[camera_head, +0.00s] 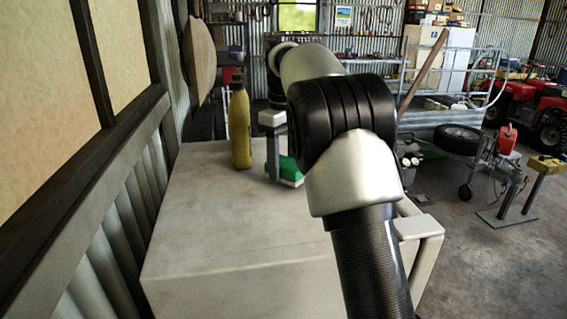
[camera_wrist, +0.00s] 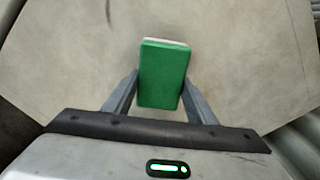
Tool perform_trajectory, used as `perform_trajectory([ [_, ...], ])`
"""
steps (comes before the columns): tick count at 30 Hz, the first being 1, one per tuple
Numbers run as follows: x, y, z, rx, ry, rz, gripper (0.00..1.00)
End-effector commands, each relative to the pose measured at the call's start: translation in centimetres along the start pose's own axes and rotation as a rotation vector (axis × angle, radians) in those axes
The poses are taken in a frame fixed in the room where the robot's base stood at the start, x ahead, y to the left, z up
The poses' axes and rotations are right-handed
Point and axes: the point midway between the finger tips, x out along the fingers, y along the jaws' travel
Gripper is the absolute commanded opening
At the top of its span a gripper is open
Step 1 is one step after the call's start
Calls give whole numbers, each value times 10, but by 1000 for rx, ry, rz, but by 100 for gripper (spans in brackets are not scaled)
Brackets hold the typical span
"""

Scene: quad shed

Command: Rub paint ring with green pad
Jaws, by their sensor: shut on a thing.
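The green pad (camera_head: 288,167) is a small green block with a pale underside, low over the far part of the pale bench top (camera_head: 215,225). My gripper (camera_wrist: 162,92) is shut on the green pad (camera_wrist: 163,72), with one grey finger at each side of it. I cannot tell whether the pad touches the bench. No paint ring shows in either view; the pad, gripper and arm hide part of the bench top.
A yellow bottle (camera_head: 240,126) stands upright on the bench, just left of the gripper. A corrugated wall with a window frame runs along the bench's left side. A trailer with a wheel (camera_head: 458,138) and a red quad stand beyond at right. The near bench top is clear.

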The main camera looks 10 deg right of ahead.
Motion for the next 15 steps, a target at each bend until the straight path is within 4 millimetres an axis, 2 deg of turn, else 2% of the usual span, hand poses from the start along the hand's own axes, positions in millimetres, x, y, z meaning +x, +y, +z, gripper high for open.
perform_trajectory([
  [15,11,0,0,0,0,0,30],
])
